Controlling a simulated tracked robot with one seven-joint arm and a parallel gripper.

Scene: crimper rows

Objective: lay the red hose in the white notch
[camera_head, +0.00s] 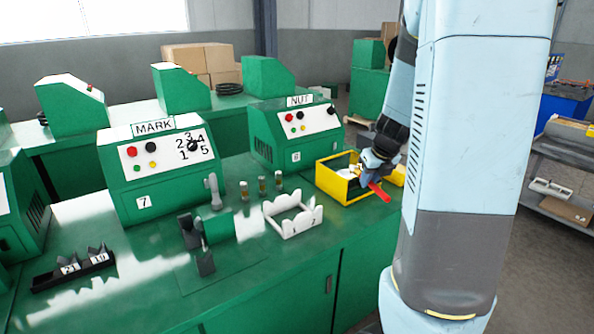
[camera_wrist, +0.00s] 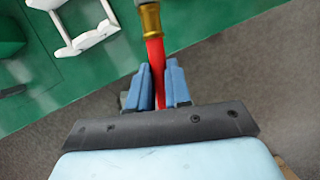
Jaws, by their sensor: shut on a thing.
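My gripper (camera_head: 372,168) is by the yellow bin, to the right of the white notched rack. It is shut on the red hose (camera_head: 380,192), whose red end sticks out toward the lower right in the head view. In the wrist view the fingers of my gripper (camera_wrist: 157,88) close on the red hose (camera_wrist: 154,58), and a brass fitting (camera_wrist: 149,18) shows above them. The white notched rack (camera_head: 291,228) stands empty on the green bench, with small black marks on its front. It also shows at upper left in the wrist view (camera_wrist: 90,40).
The open yellow bin (camera_head: 338,187) sits at the bench's right end. Several small brass-coloured fittings (camera_head: 262,185) stand behind the rack. A grey clamp fixture (camera_head: 204,262) is left of it, and green machines (camera_head: 290,150) stand behind. The bench front (camera_head: 325,262) is clear.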

